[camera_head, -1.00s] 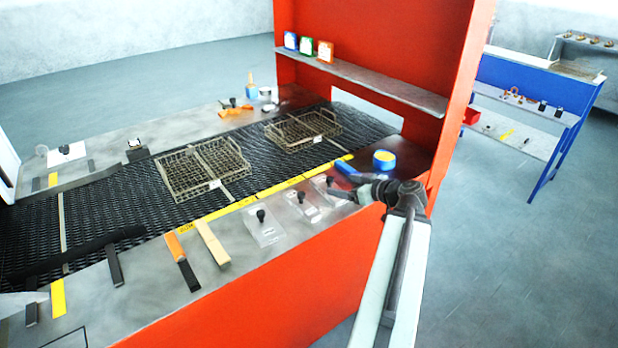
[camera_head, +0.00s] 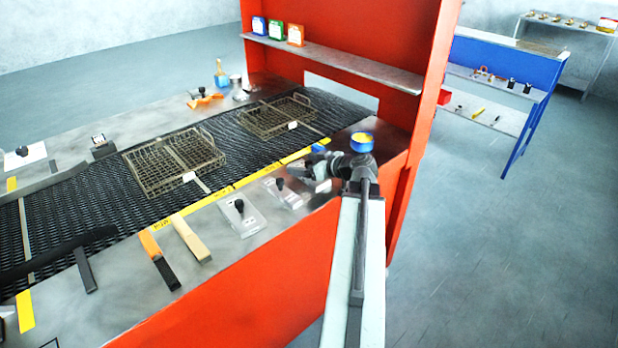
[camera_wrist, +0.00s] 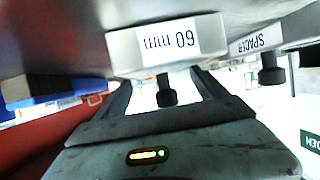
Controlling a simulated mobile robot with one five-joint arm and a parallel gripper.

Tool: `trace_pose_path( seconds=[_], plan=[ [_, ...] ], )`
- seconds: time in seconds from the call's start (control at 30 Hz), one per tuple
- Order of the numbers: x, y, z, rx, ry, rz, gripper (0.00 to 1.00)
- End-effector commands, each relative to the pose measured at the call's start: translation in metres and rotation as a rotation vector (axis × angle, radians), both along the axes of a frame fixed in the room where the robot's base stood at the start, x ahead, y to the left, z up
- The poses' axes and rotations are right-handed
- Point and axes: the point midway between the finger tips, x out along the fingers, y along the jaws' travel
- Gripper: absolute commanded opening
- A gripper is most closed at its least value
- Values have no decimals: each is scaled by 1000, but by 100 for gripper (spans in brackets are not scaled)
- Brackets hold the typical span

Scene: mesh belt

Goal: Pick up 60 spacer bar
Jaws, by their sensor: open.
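The 60 spacer bar (camera_wrist: 165,45) is a pale grey block with a white "60 mm" label, upside down in the wrist view. Its black knob (camera_wrist: 166,92) shows between the two fingers of my gripper (camera_wrist: 163,92). The gripper is open and does not hold the knob; how deep the knob sits between the fingers is unclear. In the head view, my gripper (camera_head: 302,172) is over the rightmost plate of the knobbed row at the bench's front edge, and my arm partly hides that plate.
A block labelled "SPACER" (camera_wrist: 258,40) with its own knob is close beside the bar. Other knobbed plates (camera_head: 240,218) lie to the left. Wire baskets (camera_head: 173,160) rest on the mesh belt.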

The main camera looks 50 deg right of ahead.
Motion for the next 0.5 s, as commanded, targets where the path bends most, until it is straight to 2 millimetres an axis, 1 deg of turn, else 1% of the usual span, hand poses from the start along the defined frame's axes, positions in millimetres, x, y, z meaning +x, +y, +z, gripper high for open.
trace_pose_path(
  seconds=[0.03,0.2,0.23,0.27,0.3,0.37,0.4,0.47,0.5],
  plan=[
    [4,0,-3,-1,0,0,82],
    [4,1,-1,0,0,0,82],
    [4,1,-1,0,0,0,77],
    [4,1,-1,0,0,0,68],
    [4,1,-1,-1,0,0,57],
    [4,1,-1,-1,0,0,40],
    [4,1,-1,-1,0,0,29],
    [4,1,-1,-1,0,1,13],
    [4,1,-1,-1,0,1,2]
  ],
)
